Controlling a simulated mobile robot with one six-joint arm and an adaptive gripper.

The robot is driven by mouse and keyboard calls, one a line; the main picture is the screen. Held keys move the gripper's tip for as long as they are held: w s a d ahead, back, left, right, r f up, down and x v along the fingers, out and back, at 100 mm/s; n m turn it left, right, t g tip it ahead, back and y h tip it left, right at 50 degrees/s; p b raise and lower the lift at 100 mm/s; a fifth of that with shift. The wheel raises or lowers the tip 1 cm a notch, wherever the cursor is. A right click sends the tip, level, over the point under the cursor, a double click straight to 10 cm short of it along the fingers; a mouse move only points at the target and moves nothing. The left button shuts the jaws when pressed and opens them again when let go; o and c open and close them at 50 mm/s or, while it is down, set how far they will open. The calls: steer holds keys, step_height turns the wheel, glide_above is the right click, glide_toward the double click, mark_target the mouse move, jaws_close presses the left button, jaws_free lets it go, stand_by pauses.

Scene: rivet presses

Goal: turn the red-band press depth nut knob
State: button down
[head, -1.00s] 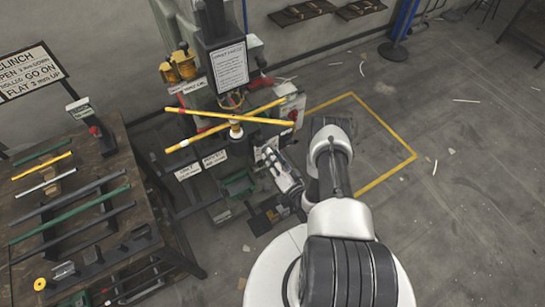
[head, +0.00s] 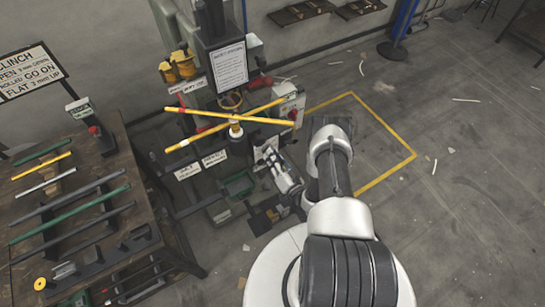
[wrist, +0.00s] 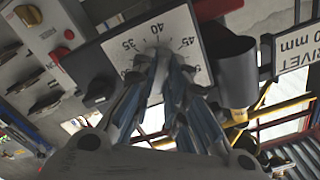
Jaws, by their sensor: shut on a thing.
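In the wrist view my gripper (wrist: 163,66) has its two fingers close together at the middle of a white dial plate (wrist: 122,48) marked 35, 40, 45 and 50. The fingers are shut on the depth nut knob, which they almost wholly hide. In the head view my gripper (head: 273,160) reaches in at the lower right of the press (head: 222,30), beside the small white plate. Two crossed yellow bars (head: 262,119) stand out in front of the press, and a small red band shows near their left part.
A black cylinder (wrist: 224,68) with a yellow end hangs just right of my fingers, and a rivet sign (wrist: 298,45) lies beyond it. A grey panel (wrist: 38,60) with knobs is at the left. A bench (head: 150,215) with bars stands left; floor at right is mostly clear.

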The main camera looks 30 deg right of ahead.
steer(key=shift+d+r+n+p, duration=0.1)
steer(key=shift+n+p, duration=0.35)
steer(key=shift+n, duration=3.65)
steer(key=shift+w, duration=0.1)
steer(key=c, duration=1.6)
jaws_free()
steer(key=s, duration=0.7)
steer(key=shift+s, duration=0.3)
steer(key=shift+d, duration=0.1)
